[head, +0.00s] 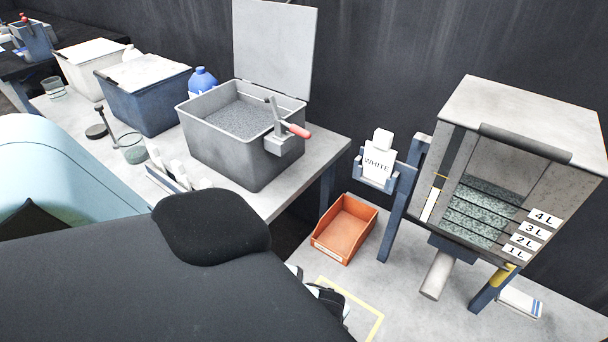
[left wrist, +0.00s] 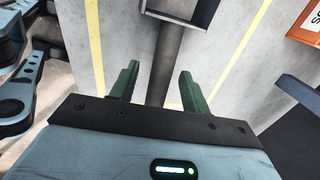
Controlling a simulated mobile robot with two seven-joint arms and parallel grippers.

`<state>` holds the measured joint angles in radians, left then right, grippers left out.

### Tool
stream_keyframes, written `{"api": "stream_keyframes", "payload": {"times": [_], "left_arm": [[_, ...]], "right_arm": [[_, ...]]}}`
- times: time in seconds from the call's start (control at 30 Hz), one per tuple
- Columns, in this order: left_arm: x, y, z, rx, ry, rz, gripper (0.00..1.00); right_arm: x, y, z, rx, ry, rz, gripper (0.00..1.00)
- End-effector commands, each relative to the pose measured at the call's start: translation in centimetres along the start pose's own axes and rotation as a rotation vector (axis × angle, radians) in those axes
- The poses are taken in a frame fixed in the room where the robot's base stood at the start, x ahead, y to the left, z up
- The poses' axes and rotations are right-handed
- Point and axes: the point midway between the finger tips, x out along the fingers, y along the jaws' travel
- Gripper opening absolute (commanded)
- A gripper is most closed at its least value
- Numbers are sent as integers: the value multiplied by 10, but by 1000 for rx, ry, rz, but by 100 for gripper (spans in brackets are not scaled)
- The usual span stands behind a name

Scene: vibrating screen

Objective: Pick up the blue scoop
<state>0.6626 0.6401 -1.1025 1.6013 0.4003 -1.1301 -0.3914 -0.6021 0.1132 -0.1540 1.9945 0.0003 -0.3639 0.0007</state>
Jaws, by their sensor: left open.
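My left gripper (left wrist: 158,84) shows two green fingers in the left wrist view. In the head view my own dark arm parts cover much of the lower left. I cannot identify my right gripper in either view.
An orange tray (head: 345,229) sits beside the post holding a white-labelled bottle (head: 377,165). A hopper with litre marks (head: 520,150) stands right. A blue bottle (head: 203,81), a dark blue bin (head: 146,100) and a glass beaker (head: 133,150) stand on the left bench.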

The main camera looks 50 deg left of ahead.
Motion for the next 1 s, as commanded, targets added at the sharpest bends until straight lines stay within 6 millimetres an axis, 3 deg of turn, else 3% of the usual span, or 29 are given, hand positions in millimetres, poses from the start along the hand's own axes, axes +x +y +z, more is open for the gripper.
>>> {"api": "stream_keyframes", "payload": {"times": [0.1, 0.33, 0.7, 1.0], "left_arm": [[9, 0, 0, 0, 0, 0, 47], [9, 0, 0, 1, 1, -2, 47], [9, 0, 0, 1, 0, -1, 0], [8, -1, 0, 1, 0, -2, 0]], "right_arm": [[1, -1, 2, 3, -4, -1, 36], [2, -1, -3, 6, 6, 0, 36], [3, -1, -5, 5, 11, 0, 36], [2, -1, -4, 5, 9, 0, 36]]}}
